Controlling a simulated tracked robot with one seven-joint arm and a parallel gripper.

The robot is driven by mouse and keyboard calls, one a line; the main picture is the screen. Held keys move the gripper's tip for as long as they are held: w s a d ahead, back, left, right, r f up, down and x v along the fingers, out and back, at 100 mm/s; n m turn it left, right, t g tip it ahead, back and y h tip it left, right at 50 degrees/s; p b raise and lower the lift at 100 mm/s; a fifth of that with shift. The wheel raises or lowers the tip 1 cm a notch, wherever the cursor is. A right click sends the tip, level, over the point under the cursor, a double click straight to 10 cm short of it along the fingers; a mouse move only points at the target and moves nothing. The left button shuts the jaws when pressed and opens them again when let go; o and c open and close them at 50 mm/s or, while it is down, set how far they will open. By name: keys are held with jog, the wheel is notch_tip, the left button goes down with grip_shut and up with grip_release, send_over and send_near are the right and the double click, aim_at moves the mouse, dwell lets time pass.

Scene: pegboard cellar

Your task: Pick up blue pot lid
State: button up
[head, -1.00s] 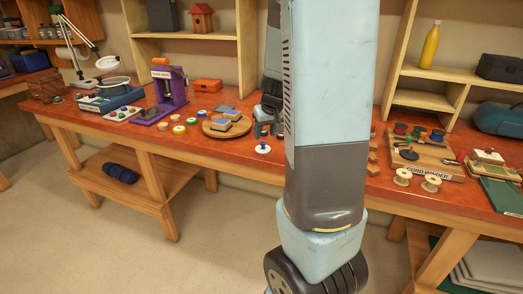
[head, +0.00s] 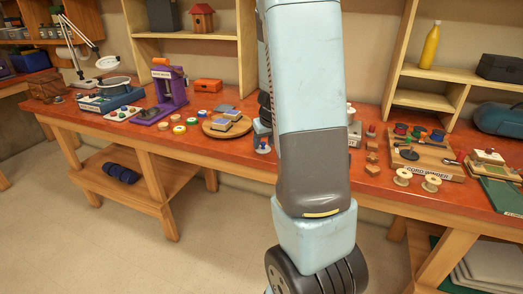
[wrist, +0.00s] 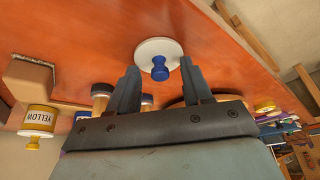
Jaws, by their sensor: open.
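The blue pot lid (wrist: 154,50) is a white disc with a blue knob. In the wrist view it lies on the orange-red bench top just beyond my fingertips. My gripper (wrist: 160,72) is open, with one finger on each side of the line to the knob; the knob shows in the gap near the tips. I cannot tell whether a finger touches it.
In the wrist view a pot labelled YELLOW (wrist: 40,118) stands at the left, and more pots are partly hidden behind my gripper. In the head view a round wooden board (head: 218,130) with blocks lies left of the lid. Small wooden blocks (head: 372,158) and spools (head: 402,177) lie to the right.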

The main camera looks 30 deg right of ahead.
grip_shut()
dwell(0.3)
